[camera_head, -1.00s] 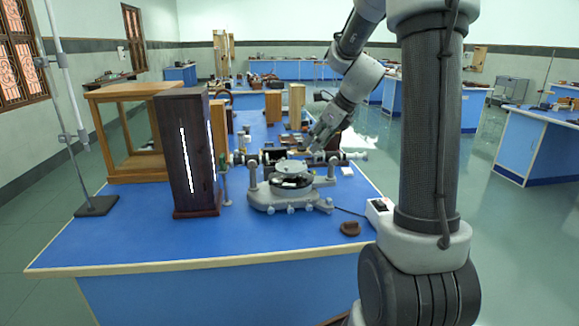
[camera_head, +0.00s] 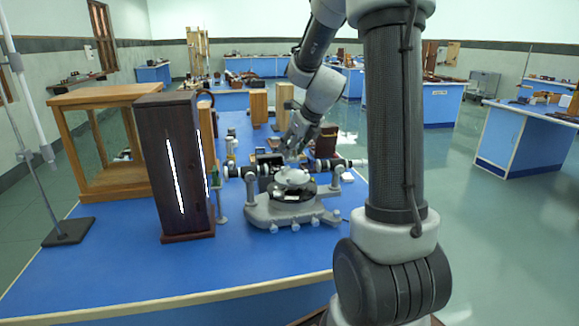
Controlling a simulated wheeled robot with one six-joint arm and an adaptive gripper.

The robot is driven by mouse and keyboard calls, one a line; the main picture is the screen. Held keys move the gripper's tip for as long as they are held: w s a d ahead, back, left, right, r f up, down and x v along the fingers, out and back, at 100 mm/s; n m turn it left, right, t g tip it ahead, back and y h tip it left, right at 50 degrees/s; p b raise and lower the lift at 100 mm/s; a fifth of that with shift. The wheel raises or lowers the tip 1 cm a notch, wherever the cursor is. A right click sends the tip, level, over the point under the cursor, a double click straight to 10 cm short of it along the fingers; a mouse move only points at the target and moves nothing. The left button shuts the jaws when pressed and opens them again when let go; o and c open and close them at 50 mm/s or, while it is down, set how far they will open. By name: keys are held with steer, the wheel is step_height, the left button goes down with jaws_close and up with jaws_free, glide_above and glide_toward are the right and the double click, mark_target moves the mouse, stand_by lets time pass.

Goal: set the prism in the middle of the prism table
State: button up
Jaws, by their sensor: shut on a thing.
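The spectrometer (camera_head: 284,212) stands on the blue bench, grey with several levelling feet. Its round pale prism table (camera_head: 292,177) is at the middle, and I make out no prism standing on it. My gripper (camera_head: 291,156) is just above and behind the prism table, pointing down. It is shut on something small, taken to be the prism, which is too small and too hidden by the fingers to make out. The spectrometer's tubes (camera_head: 350,163) reach out to the left and right behind the table.
A tall dark wooden lamp housing (camera_head: 178,165) with a bright slit stands left of the spectrometer. Behind it is a wood-framed glass case (camera_head: 98,140). A retort stand (camera_head: 68,231) is at far left. Wooden blocks (camera_head: 258,106) stand farther back. The front of the blue bench (camera_head: 240,262) is clear.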

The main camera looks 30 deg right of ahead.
mark_target(296, 157)
steer(key=shift+f, duration=2.75)
steer(key=o, duration=1)
steer(key=shift+f, duration=0.15)
steer(key=shift+o, duration=0.2)
